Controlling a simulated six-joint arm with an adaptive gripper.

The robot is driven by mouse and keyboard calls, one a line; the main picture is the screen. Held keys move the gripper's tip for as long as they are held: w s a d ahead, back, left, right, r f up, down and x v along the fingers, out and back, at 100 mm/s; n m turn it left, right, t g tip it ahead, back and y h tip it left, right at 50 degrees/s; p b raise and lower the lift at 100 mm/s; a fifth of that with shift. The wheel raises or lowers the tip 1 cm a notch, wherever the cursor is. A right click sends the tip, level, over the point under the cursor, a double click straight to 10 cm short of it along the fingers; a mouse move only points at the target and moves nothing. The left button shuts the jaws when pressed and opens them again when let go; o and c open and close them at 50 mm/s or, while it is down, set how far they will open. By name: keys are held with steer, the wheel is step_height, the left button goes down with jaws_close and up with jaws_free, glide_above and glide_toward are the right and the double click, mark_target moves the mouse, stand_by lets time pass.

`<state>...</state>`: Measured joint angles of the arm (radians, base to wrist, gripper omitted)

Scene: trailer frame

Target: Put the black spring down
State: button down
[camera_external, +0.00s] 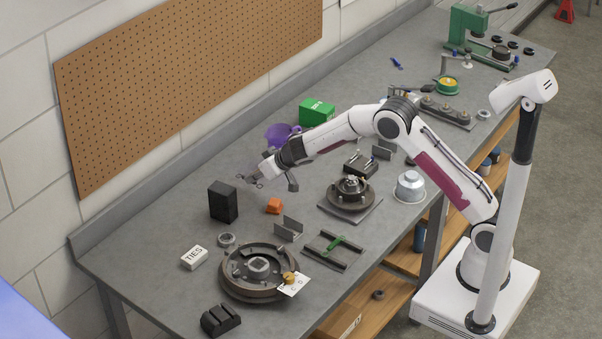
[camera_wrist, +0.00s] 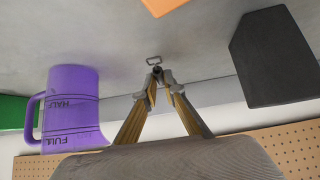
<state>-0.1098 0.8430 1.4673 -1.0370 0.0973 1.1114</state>
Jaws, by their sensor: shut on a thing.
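My gripper (camera_external: 250,179) reaches over the back part of the grey bench, between the purple measuring jug and the black block. In the wrist view my gripper (camera_wrist: 158,78) has its fingertips close together on a small dark piece, the black spring (camera_wrist: 157,70). A thin dark wire loop (camera_wrist: 154,59) shows just beyond the tips; I cannot tell whether it belongs to the spring. The spring is too small to make out in the external view. Its height above the bench is unclear.
The purple jug (camera_external: 280,135) and green box (camera_external: 317,112) stand behind the arm. The black block (camera_external: 223,202) and orange piece (camera_external: 274,206) are nearby. A brake drum assembly (camera_external: 258,272) is nearer the front. Bare bench (camera_external: 170,228) lies left of the block.

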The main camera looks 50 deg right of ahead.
mark_target(256, 184)
steer(key=shift+f, duration=0.65)
steer(key=shift+f, duration=0.35)
steer(key=shift+f, duration=0.6)
stand_by(0.7)
steer(key=c, duration=2.1)
jaws_free()
steer(key=shift+c, duration=0.2)
steer(key=shift+r, duration=0.1)
steer(key=shift+r, duration=0.1)
steer(key=shift+s+r, duration=0.45)
steer(key=v, duration=1)
steer(key=shift+s+r, duration=0.2)
steer(key=shift+s, duration=0.05)
